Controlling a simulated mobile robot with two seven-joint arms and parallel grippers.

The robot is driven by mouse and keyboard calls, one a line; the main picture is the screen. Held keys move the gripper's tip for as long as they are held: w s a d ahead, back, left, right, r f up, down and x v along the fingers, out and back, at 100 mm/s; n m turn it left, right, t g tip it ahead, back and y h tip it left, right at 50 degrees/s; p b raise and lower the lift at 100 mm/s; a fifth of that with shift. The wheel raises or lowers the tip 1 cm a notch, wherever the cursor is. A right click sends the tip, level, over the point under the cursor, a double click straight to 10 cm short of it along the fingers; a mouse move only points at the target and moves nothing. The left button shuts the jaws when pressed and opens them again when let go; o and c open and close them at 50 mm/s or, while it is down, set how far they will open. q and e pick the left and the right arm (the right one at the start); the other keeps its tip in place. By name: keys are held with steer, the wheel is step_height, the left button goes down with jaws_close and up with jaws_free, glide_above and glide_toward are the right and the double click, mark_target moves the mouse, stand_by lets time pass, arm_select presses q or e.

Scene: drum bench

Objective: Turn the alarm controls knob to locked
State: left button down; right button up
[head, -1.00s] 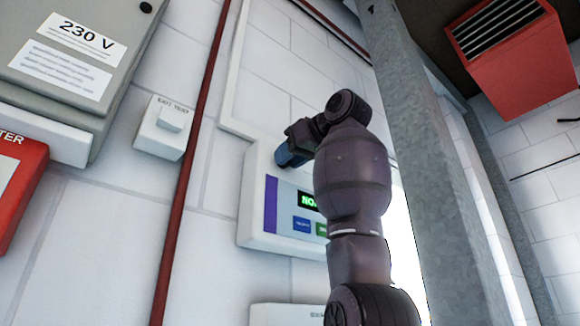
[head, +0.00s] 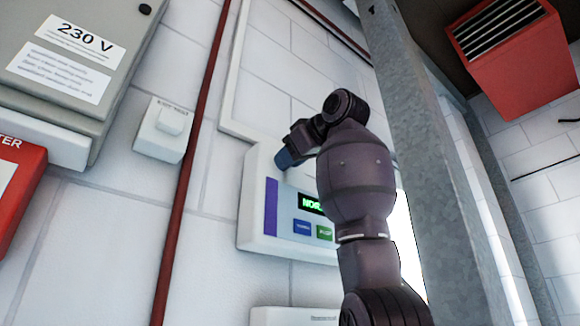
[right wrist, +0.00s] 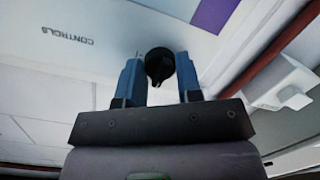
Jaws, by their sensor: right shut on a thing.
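The alarm panel (head: 255,225) is a white wall box with a purple stripe, a lit green display that reads "NO..." and blue and green buttons. It also shows in the right wrist view (right wrist: 105,50), with the word "CONTROLS" upside down. The knob (right wrist: 159,64) is black and sits between the blue fingers of my right gripper (right wrist: 158,72), which is shut on it. In the head view my right gripper (head: 289,157) is at the panel's upper part and the knob is hidden. The knob's setting cannot be read. My left gripper is not in view.
A red pipe (head: 183,200) runs down the wall left of the panel, beside a small white switch box (head: 163,130). A grey 230 V cabinet (head: 75,70) is at upper left. A grey metal post (head: 440,170) stands right of my arm.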

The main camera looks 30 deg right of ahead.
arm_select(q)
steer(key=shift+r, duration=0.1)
arm_select(e)
steer(key=o, duration=0.6)
steer(key=shift+o, duration=0.2)
steer(key=shift+s, duration=0.1)
arm_select(q)
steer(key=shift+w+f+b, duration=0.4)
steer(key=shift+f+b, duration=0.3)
steer(key=shift+b, duration=0.55)
arm_select(e)
steer(key=s+r, duration=0.1)
steer(key=s, duration=0.9)
steer(key=shift+s+d+r, duration=0.25)
steer(key=shift+s+d, duration=0.1)
steer(key=shift+d, duration=0.1)
steer(key=shift+w, duration=0.1)
